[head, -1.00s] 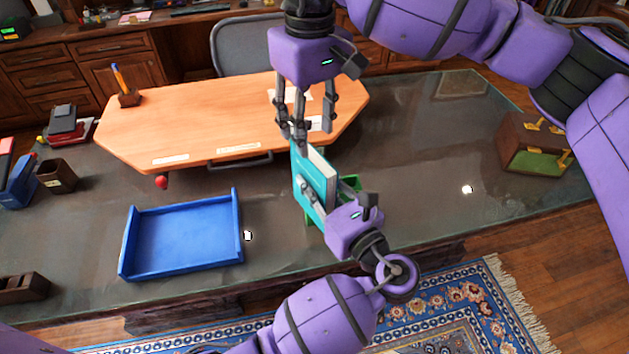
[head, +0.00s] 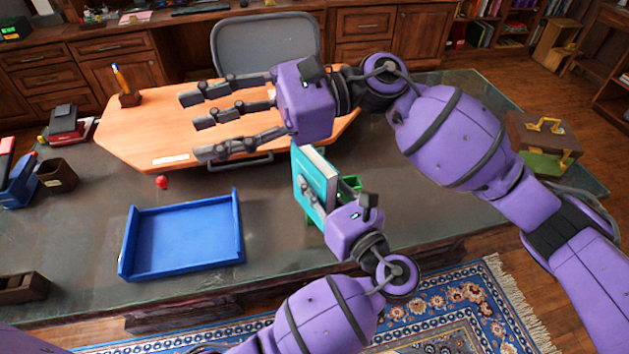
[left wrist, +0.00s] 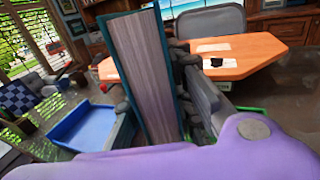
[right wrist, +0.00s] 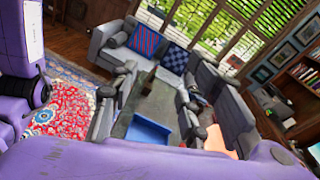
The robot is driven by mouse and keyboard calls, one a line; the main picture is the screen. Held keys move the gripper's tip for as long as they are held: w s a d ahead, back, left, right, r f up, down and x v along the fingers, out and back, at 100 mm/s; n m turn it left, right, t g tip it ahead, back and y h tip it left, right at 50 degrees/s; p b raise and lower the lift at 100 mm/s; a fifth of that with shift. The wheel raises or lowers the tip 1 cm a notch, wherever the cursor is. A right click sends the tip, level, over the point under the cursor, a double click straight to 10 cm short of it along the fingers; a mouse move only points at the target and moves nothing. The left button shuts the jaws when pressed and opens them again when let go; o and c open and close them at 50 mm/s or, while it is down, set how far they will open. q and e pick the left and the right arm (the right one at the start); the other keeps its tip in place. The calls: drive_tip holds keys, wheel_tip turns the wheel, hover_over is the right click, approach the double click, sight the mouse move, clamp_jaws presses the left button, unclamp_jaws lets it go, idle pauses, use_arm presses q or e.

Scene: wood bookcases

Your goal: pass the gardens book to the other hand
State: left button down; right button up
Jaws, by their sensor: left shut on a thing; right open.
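The gardens book (head: 311,180) is teal with pale page edges. It stands upright, tilted a little, in my left gripper (head: 318,195), near the front edge of the desk. In the left wrist view the book (left wrist: 143,75) rises between the fingers with its page edges facing the camera; its title cannot be read. My right gripper (head: 196,123) is open and empty above the orange desk pad. Its fingers are spread and point left, above and to the left of the book, apart from it. The book cannot be made out in the right wrist view.
A blue tray (head: 240,250) lies on the desk left of the book. A green container (head: 351,184) is partly hidden behind the book. The orange pad (head: 130,142), a red ball (head: 162,182) and a brown box (head: 540,140) are also on the desk.

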drive_tip(key=w+d+m+t+y, duration=0.3)
drive_tip(key=w+d+m+t, duration=0.4)
drive_tip(key=m, duration=0.7)
drive_tip(key=w+d+m+t+y, duration=0.2)
drive_tip(key=w+d+m+t, duration=0.25)
drive_tip(key=m+t, duration=0.7)
drive_tip(key=w+d+f+m+t+h, duration=0.25)
drive_tip(key=d+f+m+h, duration=0.3)
drive_tip(key=m, duration=0.45)
drive_tip(key=w+d+f+m+t+h, duration=0.2)
drive_tip(key=d+f+m+t+h, duration=0.15)
drive_tip(key=d+f+m, duration=0.55)
drive_tip(key=s+d+f+m+g+h, duration=0.1)
drive_tip(key=s+d+f+m+h, duration=0.2)
drive_tip(key=f, duration=0.4)
drive_tip(key=s+d+f+m+g+h, duration=0.1)
drive_tip(key=s+f+m+h, duration=0.1)
drive_tip(key=s+f+m, duration=0.4)
drive_tip(key=s+d+f+m+g+h, duration=0.2)
drive_tip(key=f+m+h, duration=0.1)
drive_tip(key=f, duration=0.5)
drive_tip(key=s+d+f+m+g+h, duration=0.1)
drive_tip(key=s+d+f+m+g, duration=0.1)
drive_tip(key=s+f, duration=0.6)
drive_tip(key=s+d+f+m+g+h, duration=0.2)
drive_tip(key=s+f, duration=0.6)
drive_tip(key=s, duration=0.7)
drive_tip(key=shift+f+m+g, duration=0.4)
drive_tip(key=shift+m+g, duration=0.15)
drive_tip(key=shift+g, duration=0.1)
